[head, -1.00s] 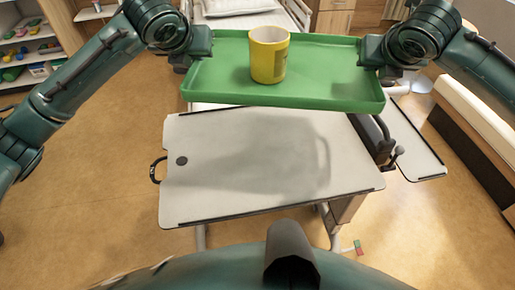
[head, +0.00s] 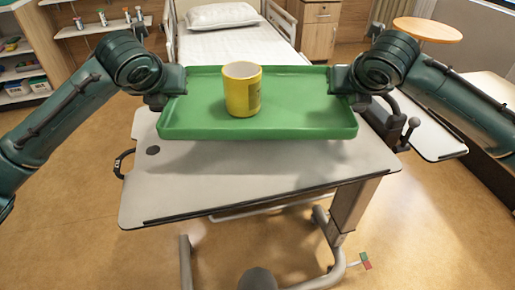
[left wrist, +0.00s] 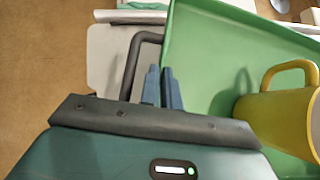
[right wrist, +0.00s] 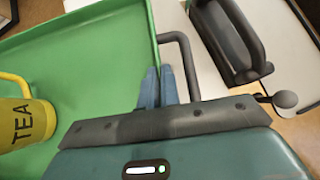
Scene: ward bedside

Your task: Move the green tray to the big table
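The green tray (head: 300,118) hangs level above the light grey wheeled table (head: 250,190), over its back part. A gap and a shadow show below it. A yellow mug (head: 242,90) stands upright on the tray, left of its middle; the right wrist view shows "TEA" on the mug (right wrist: 22,122). My left gripper (left wrist: 161,72) is closed at the tray's left end, by a dark bent handle (left wrist: 140,55). My right gripper (right wrist: 158,74) is closed at the right end, by a matching handle (right wrist: 183,55). Each fingertip pair is close together at the tray wall.
A bed with a white pillow (head: 222,16) stands behind the table. A narrow side flap (head: 438,140) and a dark lever (head: 408,132) are at the table's right. A round wooden table (head: 427,30) stands at the back right. Shelves (head: 22,70) are at the left. The front tabletop is clear.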

